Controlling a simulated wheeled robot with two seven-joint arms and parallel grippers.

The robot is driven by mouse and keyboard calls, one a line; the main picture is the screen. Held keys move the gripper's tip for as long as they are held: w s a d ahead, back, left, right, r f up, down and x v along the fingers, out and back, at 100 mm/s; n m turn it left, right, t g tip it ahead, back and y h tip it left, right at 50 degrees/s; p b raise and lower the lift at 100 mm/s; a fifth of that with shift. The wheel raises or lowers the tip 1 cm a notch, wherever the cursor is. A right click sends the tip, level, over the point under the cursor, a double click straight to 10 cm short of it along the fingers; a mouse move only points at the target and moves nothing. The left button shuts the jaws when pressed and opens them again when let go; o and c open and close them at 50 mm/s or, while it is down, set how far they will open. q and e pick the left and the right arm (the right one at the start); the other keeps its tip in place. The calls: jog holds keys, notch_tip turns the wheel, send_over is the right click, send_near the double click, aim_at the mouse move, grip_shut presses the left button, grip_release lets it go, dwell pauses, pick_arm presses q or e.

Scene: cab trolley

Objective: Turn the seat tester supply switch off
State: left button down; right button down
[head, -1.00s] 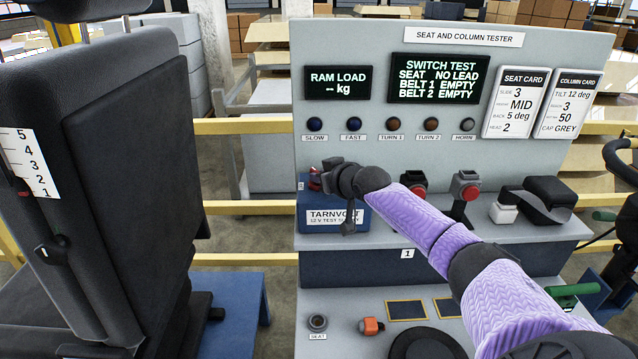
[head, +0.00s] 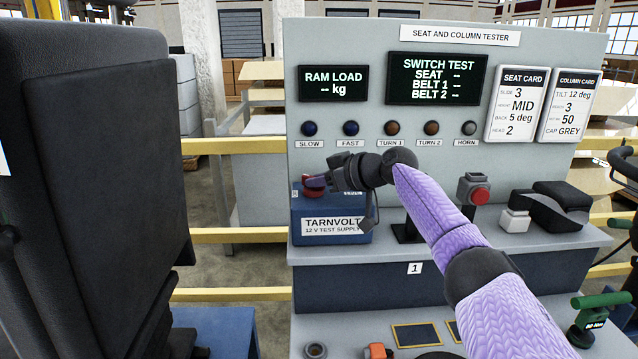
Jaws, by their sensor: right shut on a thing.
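The seat tester supply is a blue box (head: 350,238) labelled "TARNVOLT 12 V TEST SUPPLY", on the tester's shelf at its left end. Its red switch (head: 314,187) is on the box's top left. My right gripper (head: 322,181) is at the switch and shut on it, with its wrist reaching in from the right. The fingers partly hide the switch, so its exact setting is hard to read. The switch test display (head: 437,79) shows dashes beside SEAT, BELT 1 and BELT 2. My left gripper is not in view.
A dark seat (head: 110,170) stands close on the left. A red-button box (head: 474,189) and a black and white device (head: 548,207) share the shelf to the right. Yellow rails (head: 236,236) run behind. A gap separates the seat and tester.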

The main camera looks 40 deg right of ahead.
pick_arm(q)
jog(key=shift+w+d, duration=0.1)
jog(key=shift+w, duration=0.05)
pick_arm(e)
jog(key=c, duration=0.8)
grip_release()
jog(key=shift+f, duration=0.1)
jog(key=shift+o, duration=0.9)
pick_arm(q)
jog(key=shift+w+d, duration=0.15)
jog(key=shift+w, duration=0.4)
pick_arm(e)
jog(key=b+v, duration=0.2)
jog(key=v, duration=0.6)
jog(key=shift+s+d, duration=0.15)
jog(key=shift+s, duration=0.3)
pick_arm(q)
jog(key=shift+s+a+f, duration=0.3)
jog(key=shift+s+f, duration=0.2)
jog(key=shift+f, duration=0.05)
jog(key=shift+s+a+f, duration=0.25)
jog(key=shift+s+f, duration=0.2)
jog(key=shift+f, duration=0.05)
pick_arm(e)
jog(key=shift+s+r, duration=0.45)
jog(key=shift+d, duration=0.1)
